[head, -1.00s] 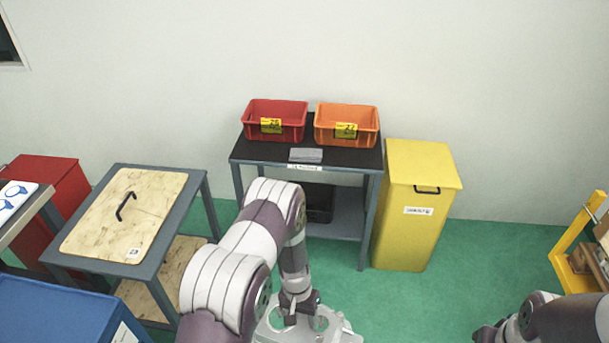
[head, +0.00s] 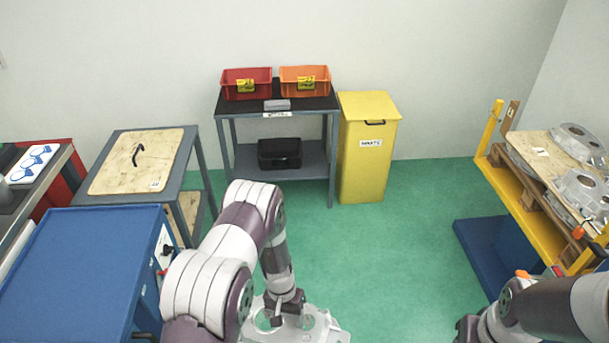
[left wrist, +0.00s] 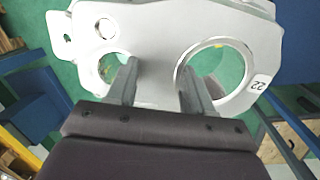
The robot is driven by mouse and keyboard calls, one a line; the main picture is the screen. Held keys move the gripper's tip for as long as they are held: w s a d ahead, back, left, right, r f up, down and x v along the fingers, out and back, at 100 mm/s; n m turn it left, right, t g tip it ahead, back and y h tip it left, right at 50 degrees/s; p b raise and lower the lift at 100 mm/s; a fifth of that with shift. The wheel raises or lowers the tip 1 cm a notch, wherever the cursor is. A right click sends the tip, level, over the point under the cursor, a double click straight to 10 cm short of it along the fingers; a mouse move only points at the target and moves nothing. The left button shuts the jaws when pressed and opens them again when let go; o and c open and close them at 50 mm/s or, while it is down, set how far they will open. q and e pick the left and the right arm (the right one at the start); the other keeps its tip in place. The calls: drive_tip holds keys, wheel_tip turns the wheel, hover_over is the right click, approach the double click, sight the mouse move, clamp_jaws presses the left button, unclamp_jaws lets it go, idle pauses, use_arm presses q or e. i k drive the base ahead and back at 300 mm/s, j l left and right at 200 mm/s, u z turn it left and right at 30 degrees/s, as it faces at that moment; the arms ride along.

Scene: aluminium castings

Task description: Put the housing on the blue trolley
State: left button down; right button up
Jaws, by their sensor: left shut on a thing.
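The housing (head: 318,328) is a silver-grey aluminium casting with round openings, at the bottom middle of the head view. My left gripper (head: 285,306) is shut on it and holds it in front of me. In the left wrist view the housing (left wrist: 150,30) has two large holes and a label reading 22, and both fingers (left wrist: 158,88) are at its plate between the holes. The blue trolley (head: 85,255) stands at the lower left, its flat top bare where it shows. My right arm comes in at the lower right; its fingertips cannot be made out.
A wood-topped table (head: 110,180) stands behind the trolley. A dark-topped bench (head: 310,103) with red and orange bins and a yellow bin (head: 367,150) stand at the wall. A yellow rack (head: 530,225) with castings is at right. Green floor is clear in the middle.

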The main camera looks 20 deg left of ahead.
sight(77, 268)
drive_tip(key=k+j+u, duration=0.25)
drive_tip(key=k+j, duration=0.3)
drive_tip(key=k+j+u, duration=0.25)
drive_tip(key=k+j, duration=0.45)
